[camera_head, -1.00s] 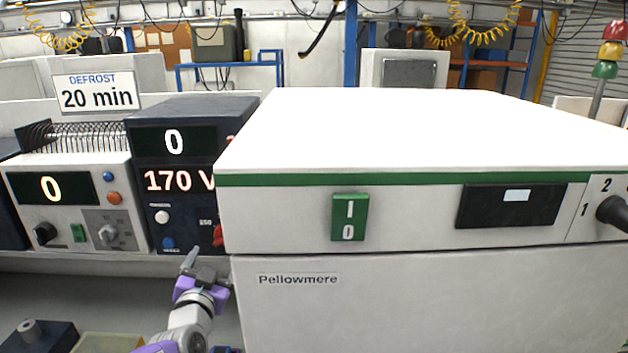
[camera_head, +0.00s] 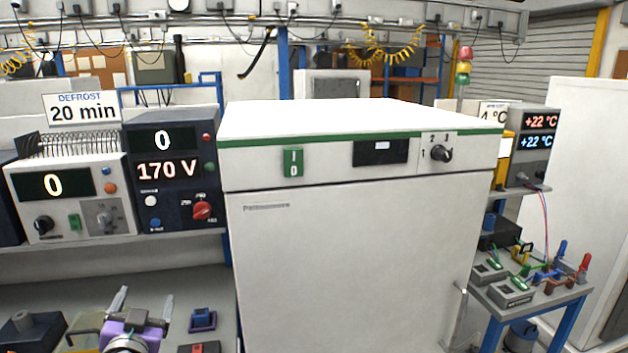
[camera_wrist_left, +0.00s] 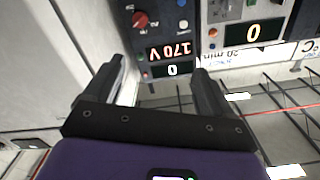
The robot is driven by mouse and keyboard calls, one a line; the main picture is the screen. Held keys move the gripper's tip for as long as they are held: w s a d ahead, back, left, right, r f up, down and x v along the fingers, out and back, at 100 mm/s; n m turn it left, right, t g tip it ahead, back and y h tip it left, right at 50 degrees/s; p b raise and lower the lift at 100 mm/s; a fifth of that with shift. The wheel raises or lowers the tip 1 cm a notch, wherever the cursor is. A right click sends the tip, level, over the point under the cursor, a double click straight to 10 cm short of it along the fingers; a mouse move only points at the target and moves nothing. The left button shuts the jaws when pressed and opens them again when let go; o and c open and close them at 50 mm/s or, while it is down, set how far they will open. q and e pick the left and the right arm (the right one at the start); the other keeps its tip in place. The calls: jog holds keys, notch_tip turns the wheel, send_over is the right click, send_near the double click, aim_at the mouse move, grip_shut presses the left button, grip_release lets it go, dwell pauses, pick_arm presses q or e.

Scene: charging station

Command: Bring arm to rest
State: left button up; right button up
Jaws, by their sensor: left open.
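My left gripper (camera_head: 142,304) is at the lower left of the head view, low over the grey bench in front of the instruments. Its two fingers are spread with nothing between them. In the left wrist view the open fingers (camera_wrist_left: 160,88) frame the dark power supply (camera_wrist_left: 170,48), which appears upside down. In the head view this dark unit (camera_head: 140,218) reads 0 and 170 V and has a red knob (camera_head: 202,211). The gripper is below it and apart from it. My right gripper is not in view.
A large white cabinet (camera_head: 340,270) stands right of the bench, close to my left arm. A white unit (camera_head: 100,185) reads 0 under a "DEFROST 20 min" sign (camera_head: 81,108). A purple-based block (camera_head: 202,319) lies right of my gripper. A side table (camera_head: 530,290) holds clips.

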pick_arm(q)
jog(key=d+f+n+g+h, duration=0.1)
jog(key=d+f+g+h, duration=0.3)
jog(key=f, duration=1.1)
jog(key=d+f+n+g+h, duration=0.1)
jog(key=d+f+g, duration=0.35)
jog(key=f, duration=1.05)
jog(key=s+d+f+n+g+h, duration=0.1)
jog(key=s+d+f+g, duration=0.3)
jog(key=s+d+f, duration=0.3)
jog(key=s+d+f+n+g+h, duration=0.1)
jog(key=s+d+f+g, duration=0.3)
jog(key=s+d+f, duration=0.4)
jog(key=s+f+h, duration=0.1)
jog(key=s+f, duration=0.6)
jog(key=s, duration=0.1)
jog(key=shift+h, duration=0.3)
jog(key=shift+c, duration=0.5)
